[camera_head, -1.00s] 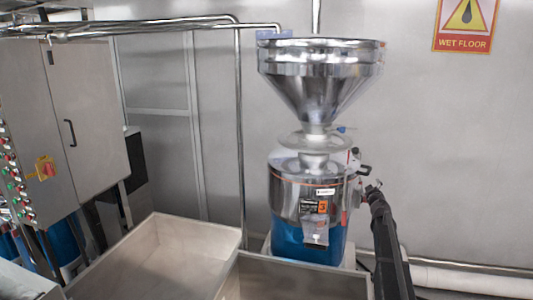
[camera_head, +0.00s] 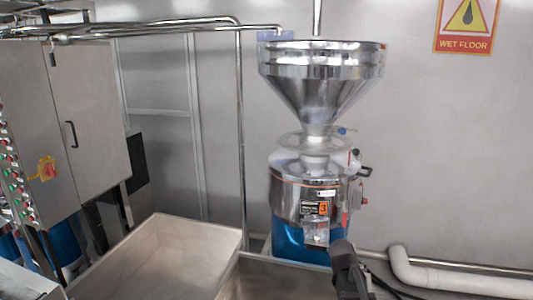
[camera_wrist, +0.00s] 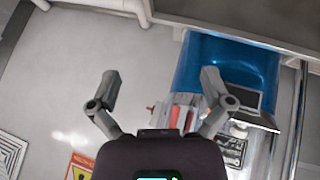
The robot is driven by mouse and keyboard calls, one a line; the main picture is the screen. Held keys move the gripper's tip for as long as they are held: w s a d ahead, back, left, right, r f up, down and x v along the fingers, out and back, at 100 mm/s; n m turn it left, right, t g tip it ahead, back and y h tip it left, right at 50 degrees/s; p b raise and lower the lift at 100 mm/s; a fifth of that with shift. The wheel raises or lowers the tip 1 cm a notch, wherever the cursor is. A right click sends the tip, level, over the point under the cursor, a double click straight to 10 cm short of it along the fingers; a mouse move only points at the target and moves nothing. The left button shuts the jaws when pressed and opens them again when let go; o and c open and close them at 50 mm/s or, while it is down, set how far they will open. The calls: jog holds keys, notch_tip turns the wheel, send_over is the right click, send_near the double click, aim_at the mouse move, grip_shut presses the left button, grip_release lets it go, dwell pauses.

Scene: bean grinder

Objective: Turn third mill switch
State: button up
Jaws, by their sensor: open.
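The mill (camera_head: 312,195) has a steel drum, a wide funnel hopper (camera_head: 320,85), a blue base and an orange label with a 3. A red knob (camera_head: 363,200) sticks out from its right side; it seems to be a switch. In the wrist view, the mill's blue base (camera_wrist: 222,65) is at the top, and small red parts (camera_wrist: 174,116) show just beyond my gripper's palm. My gripper (camera_wrist: 160,80) is open and empty, its fingers spread on either side of the red parts. In the head view my dark arm end (camera_head: 345,262) is low in front of the mill, below the knob.
Metal bins (camera_head: 165,262) stand at the front left. A grey cabinet (camera_head: 85,130) with several buttons and a red-and-yellow switch (camera_head: 47,169) is at the left. A white pipe (camera_head: 460,280) runs along the wall at the right. A wet floor sign (camera_head: 466,25) hangs above.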

jog(key=s+a+f+n+g+y, duration=0.1)
jog(key=s+a+g+y, duration=0.1)
jog(key=s+a, duration=0.4)
jog(key=s+a+f+n+g+y, duration=0.1)
jog(key=s+a+f+g+y, duration=0.1)
jog(key=s+a, duration=0.4)
jog(key=s+g+y, duration=0.1)
jog(key=s, duration=0.4)
jog(key=shift+f, duration=0.15)
